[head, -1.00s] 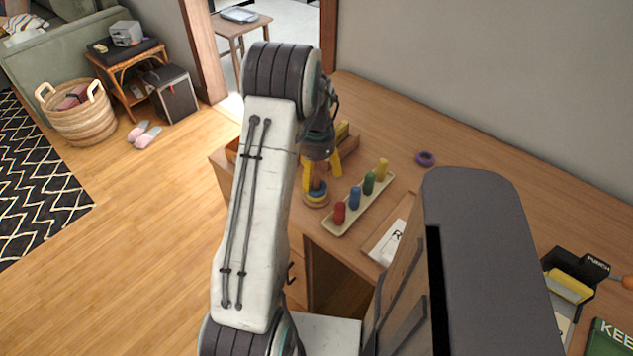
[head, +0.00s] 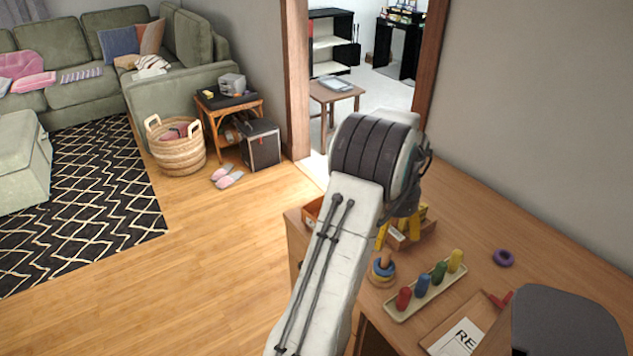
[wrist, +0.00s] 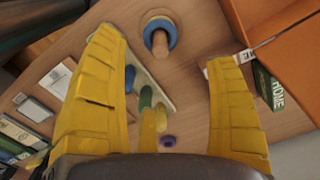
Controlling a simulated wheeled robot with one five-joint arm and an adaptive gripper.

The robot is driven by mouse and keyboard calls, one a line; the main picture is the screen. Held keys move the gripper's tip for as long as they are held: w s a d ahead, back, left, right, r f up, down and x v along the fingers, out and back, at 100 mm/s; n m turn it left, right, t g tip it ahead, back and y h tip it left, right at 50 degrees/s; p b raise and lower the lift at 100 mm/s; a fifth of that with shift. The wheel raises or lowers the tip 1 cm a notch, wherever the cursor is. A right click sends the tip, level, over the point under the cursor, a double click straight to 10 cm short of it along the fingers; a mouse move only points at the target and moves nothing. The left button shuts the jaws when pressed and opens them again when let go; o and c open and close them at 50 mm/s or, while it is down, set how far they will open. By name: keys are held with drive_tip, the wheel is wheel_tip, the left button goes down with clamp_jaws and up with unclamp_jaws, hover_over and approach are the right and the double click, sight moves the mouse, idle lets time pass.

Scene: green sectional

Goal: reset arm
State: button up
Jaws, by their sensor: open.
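The stacker (wrist: 158,38) also shows between the fingertips in the wrist view, with nothing gripped. My white forearm rises through the middle of the head view.
A tray (head: 395,313) with several coloured pegs and a purple ring (head: 503,257) lie on the wooden desk (head: 560,275). An orange box (wrist: 285,35) is close to one finger. A basket (head: 178,152) and side table (head: 230,103) stand left.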

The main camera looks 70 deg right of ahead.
idle(0.4)
drive_tip(key=n, duration=0.2)
drive_tip(key=shift+d+n, duration=0.15)
drive_tip(key=shift+n, duration=0.15)
drive_tip(key=a+f+n+y, duration=0.25)
drive_tip(key=a+n, duration=0.25)
drive_tip(key=a, duration=0.5)
drive_tip(key=w+a+r+n+t, duration=0.1)
drive_tip(key=w+a+r+n, duration=0.3)
drive_tip(key=a, duration=0.7)
drive_tip(key=w+a+r+n+t+h, duration=0.1)
drive_tip(key=w+a+r+n, duration=0.4)
drive_tip(key=w+a+n, duration=0.4)
drive_tip(key=w+a+r+n+t+h, duration=0.1)
drive_tip(key=w+a+r+n, duration=0.4)
drive_tip(key=a, duration=1)
drive_tip(key=shift+w+a+r+n+p, duration=0.2)
drive_tip(key=shift+w+n+p, duration=0.2)
drive_tip(key=shift+w+n, duration=0.7)
